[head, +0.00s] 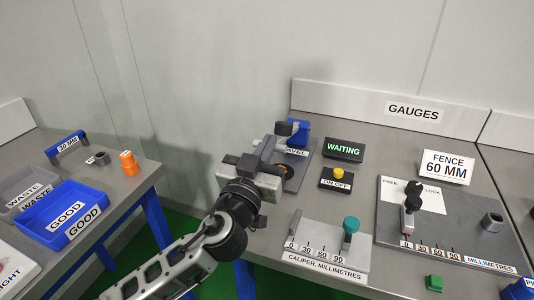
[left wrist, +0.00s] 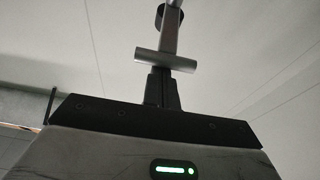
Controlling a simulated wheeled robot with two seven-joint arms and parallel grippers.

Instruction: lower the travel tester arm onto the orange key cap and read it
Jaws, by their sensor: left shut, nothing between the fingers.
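The travel tester stands at the left end of the gauge table, with a blue post (head: 300,131) and a label partly hidden by my gripper. Its raised grey arm (left wrist: 171,38) shows in the left wrist view, with a crosswise grey bar (left wrist: 150,58) just beyond my fingertips. My left gripper (head: 256,163) is shut and empty, close to that bar; I cannot tell whether they touch. It also shows in the left wrist view (left wrist: 161,76). A small orange-red part (head: 288,171) shows beside my gripper, probably the key cap, partly hidden. The display (head: 344,150) reads WAITING. My right gripper is out of view.
A yellow button (head: 338,173) stands right of the tester. A caliper stand (head: 325,240) is in front, and a fence gauge plate (head: 440,232) is to the right. The left table holds a blue GOOD bin (head: 62,216), a WASTE bin and an orange piece (head: 128,163).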

